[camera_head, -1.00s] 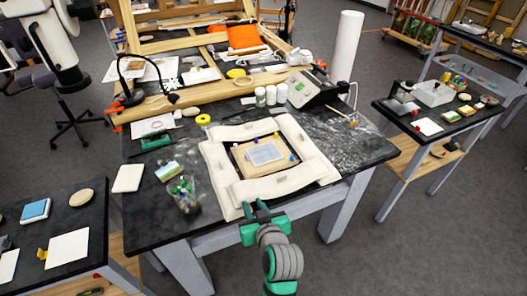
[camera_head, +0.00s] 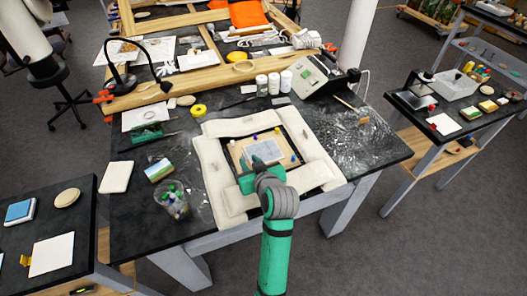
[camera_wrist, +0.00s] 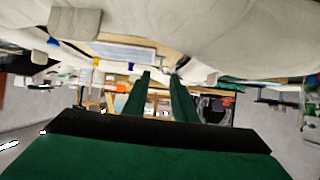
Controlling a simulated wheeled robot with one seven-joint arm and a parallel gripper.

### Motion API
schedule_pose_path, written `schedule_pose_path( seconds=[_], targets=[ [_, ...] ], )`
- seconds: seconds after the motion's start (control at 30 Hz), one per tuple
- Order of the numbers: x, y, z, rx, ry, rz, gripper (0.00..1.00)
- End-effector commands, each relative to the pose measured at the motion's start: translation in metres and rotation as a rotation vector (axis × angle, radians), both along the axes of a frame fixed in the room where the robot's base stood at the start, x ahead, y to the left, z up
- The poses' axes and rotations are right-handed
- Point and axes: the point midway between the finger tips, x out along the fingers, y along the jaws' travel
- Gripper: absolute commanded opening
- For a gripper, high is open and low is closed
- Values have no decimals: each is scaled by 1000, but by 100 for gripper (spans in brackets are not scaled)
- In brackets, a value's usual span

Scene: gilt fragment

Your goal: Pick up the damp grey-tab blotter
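A pale grey-blue sheet (camera_head: 265,151) lies on a tan board (camera_head: 237,153) inside a ring of cream padding (camera_head: 210,170) on the black worktable. It may be the grey-tab blotter, but I cannot make out a tab or dampness. My gripper (camera_head: 257,162) is over the near part of the board and hides the sheet's near edge. In the wrist view the sheet (camera_wrist: 125,52) is ahead of and slightly left of my gripper (camera_wrist: 163,76). Its two green fingers are apart with nothing between them. I cannot tell whether they touch the sheet.
Small blue and yellow pieces stand around the sheet. A cup of coloured bottles (camera_head: 173,200) stands left of the padding. White jars (camera_head: 262,84) and a grey device (camera_head: 316,80) stand behind. A white card with a yellow tab (camera_head: 52,254) lies on the left table.

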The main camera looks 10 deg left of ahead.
Motion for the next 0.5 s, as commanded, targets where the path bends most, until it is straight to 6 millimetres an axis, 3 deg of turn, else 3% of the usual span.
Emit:
schedule_pose_path(
  seconds=[0.5],
  targets=[
    [40, 24, -24, -1, 1, -4, 25]
  ],
)
